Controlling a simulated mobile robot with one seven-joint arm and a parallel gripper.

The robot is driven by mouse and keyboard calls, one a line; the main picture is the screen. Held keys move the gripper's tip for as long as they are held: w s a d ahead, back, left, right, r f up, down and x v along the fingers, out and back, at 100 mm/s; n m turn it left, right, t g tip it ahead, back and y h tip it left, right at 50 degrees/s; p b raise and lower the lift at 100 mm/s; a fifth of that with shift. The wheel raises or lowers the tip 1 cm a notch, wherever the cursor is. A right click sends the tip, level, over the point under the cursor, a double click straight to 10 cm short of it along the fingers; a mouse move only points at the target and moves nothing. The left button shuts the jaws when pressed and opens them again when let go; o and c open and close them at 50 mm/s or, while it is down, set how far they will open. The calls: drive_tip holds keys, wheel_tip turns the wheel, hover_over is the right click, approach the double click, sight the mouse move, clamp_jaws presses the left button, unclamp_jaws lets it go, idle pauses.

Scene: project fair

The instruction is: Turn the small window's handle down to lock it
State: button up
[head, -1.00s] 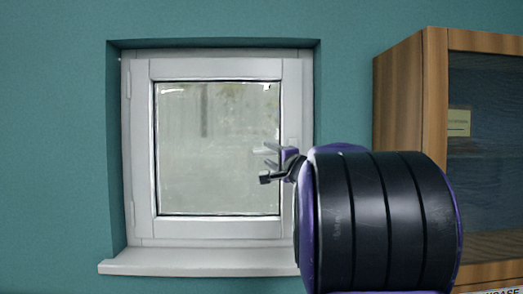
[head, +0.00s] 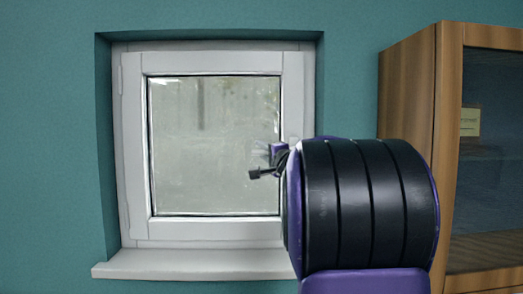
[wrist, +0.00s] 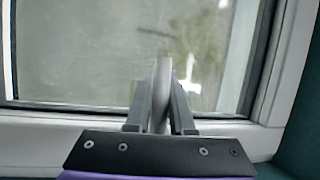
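The small white-framed window (head: 215,229) is closed in its wall recess in the head view. Its light grey handle (wrist: 162,88) stands between my fingers in the wrist view. In the head view only a faint pale part of the handle shows beside my gripper (head: 268,163), at the right side of the sash. My gripper (wrist: 160,112) has both fingers close against the handle's two sides, with no clear gap, and looks shut on it. In the head view my wrist hides the handle's base and the lower right of the frame.
A white sill (head: 190,264) juts out below the window. A wooden cabinet (head: 408,95) with a glass front stands to the right of my arm. The teal wall (head: 50,150) left of the window is clear.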

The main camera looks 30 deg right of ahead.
clamp_jaws()
idle(1.0)
